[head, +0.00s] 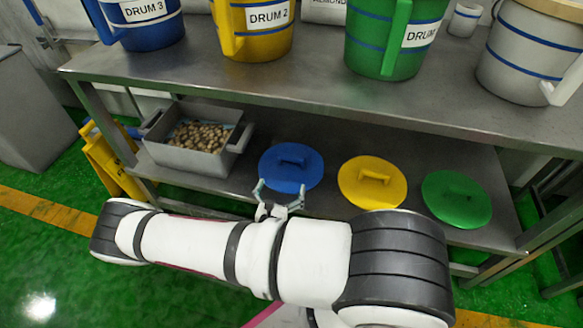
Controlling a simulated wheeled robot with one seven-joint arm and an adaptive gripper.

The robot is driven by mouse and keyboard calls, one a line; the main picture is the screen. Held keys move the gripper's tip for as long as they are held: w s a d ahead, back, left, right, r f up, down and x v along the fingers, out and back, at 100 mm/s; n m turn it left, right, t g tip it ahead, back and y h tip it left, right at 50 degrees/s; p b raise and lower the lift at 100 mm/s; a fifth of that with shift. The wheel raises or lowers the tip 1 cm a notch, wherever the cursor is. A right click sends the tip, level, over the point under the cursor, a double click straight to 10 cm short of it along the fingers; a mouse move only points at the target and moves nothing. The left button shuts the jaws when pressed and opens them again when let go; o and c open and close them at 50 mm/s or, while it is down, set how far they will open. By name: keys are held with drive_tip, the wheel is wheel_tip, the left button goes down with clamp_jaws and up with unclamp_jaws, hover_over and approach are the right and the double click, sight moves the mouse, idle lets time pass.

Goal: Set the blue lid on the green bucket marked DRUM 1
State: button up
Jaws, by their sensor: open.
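The blue lid (290,172) lies flat on the lower shelf, its raised handle upward. My gripper (280,188) is open at the near edge of the blue lid, its fingers on either side of the lid's front part; I cannot tell if they touch it. The green bucket (385,50) stands on the upper table, its label partly cut off after "DRUM", so its number does not show. Its top is outside the picture.
A yellow lid (372,183) and a green lid (457,199) lie right of the blue lid. A grey bin of nuts (190,158) stands left. The upper table (300,85) overhangs the shelf. Yellow (262,45), blue (150,32) and grey (515,68) buckets stand on it.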

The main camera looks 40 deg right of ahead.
sight(291, 156)
drive_tip(key=b+x, duration=0.2)
drive_tip(key=x, duration=0.6)
drive_tip(key=shift+w+d, duration=0.1)
drive_tip(key=shift+b+x, duration=1.25)
drive_tip(key=shift+x, duration=1.35)
drive_tip(key=shift+w+f, duration=0.15)
drive_tip(key=shift+f, duration=0.05)
drive_tip(key=shift+c, duration=0.6)
drive_tip(key=c, duration=1.4)
drive_tip(key=shift+r, duration=0.1)
